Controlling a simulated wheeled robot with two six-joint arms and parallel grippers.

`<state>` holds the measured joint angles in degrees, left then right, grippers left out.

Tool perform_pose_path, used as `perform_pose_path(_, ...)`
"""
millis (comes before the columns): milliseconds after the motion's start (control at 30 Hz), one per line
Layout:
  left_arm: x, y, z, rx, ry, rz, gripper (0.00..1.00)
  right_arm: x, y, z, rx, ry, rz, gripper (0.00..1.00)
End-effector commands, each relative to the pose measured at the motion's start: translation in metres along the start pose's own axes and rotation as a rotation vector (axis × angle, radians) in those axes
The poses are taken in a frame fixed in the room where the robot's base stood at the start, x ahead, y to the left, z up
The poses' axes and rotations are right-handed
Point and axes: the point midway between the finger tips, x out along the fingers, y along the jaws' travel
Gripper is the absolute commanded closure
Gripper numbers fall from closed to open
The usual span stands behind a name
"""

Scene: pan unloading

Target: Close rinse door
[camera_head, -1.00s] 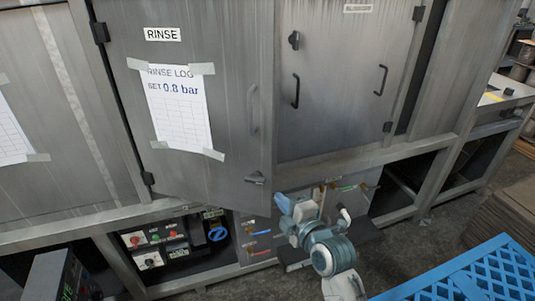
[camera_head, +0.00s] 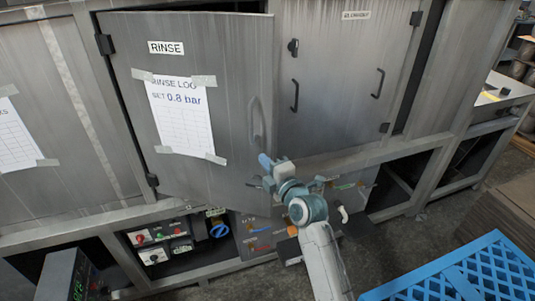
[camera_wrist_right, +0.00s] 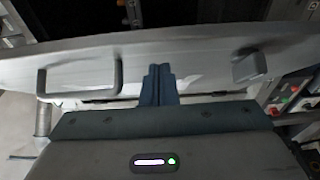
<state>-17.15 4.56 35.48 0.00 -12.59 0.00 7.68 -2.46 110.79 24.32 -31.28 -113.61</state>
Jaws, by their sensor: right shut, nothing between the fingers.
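The rinse door (camera_head: 205,110) is a grey steel panel with a RINSE label and a taped paper log. It is hinged on its left side and stands ajar, its free right edge out from the cabinet. My right gripper (camera_head: 264,161) is at the door's lower right, near the free edge. In the right wrist view the shut, empty fingertips (camera_wrist_right: 159,68) overlap the door (camera_wrist_right: 205,45), between its bar handle (camera_wrist_right: 80,92) and its latch (camera_wrist_right: 250,66). I cannot tell whether they touch the door. The left gripper is not in view.
A second door (camera_head: 345,80) to the right appears closed. Below the rinse door is an open bay with switches and a blue valve (camera_head: 219,231). A blue crate (camera_head: 470,275) stands at the lower right. A box with a green display (camera_head: 72,275) is at the lower left.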

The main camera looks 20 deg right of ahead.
Motion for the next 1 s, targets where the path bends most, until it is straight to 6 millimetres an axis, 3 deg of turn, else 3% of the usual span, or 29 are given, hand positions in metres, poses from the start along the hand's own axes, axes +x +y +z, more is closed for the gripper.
perform_pose_path(567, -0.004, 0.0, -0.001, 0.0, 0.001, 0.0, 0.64, 0.008, -0.002, 0.009, 0.0, 0.0, 0.0, 1.0)
perform_pose_path(767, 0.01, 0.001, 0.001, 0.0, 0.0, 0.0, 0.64, 0.014, -0.005, 0.016, -0.003, 0.018, 0.0, 1.0)
perform_pose_path(1000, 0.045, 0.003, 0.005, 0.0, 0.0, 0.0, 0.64, 0.032, -0.007, 0.033, -0.005, 0.069, 0.003, 1.0)
